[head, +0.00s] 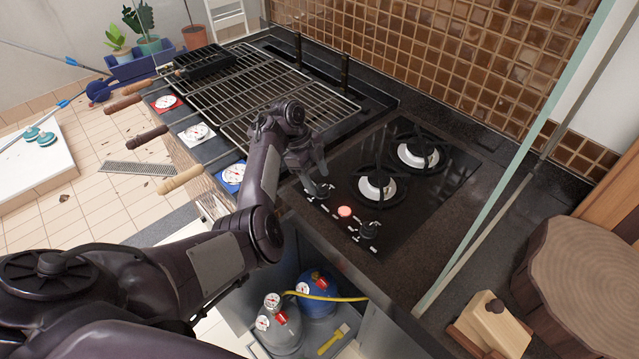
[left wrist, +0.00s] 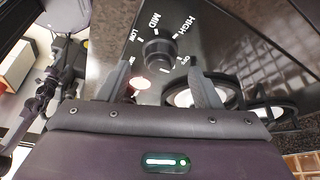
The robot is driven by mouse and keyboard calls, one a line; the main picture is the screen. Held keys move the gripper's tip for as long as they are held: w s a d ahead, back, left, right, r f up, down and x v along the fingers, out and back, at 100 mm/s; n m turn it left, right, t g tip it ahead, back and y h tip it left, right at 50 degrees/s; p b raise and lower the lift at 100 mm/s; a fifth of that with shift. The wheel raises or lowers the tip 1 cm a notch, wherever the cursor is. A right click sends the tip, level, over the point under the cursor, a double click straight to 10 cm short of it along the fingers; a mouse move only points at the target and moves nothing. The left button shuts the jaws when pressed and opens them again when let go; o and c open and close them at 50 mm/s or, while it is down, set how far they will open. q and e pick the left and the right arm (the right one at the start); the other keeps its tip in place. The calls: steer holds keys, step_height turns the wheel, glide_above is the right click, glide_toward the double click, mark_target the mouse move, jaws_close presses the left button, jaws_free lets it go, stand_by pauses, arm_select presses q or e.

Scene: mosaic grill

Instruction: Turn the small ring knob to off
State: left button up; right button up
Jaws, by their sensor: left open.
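The black glass cooktop (head: 420,190) has two black knobs along its front edge. The knob at the left (head: 318,190) is beside my left gripper (head: 312,168); the other knob (head: 369,230) is farther right. In the left wrist view, a round black knob (left wrist: 157,50) with LOW, MID and HIGH printed around it shows just beyond my left gripper (left wrist: 160,70). The gripper's fingers are apart, one toward each side of the knob, and hold nothing. I cannot tell where the knob points. My right gripper is not in view.
A glowing reddish indicator (head: 345,211) sits between the knobs. Two ring burners (head: 376,189) (head: 418,154) with black grates lie behind them. A grill rack (head: 255,85) with skewers is at the left. Gas bottles (head: 279,325) stand below. A glass panel (head: 505,175) rises at the right.

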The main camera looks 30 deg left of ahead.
arm_select(q)
steer(key=shift+v, duration=2.4)
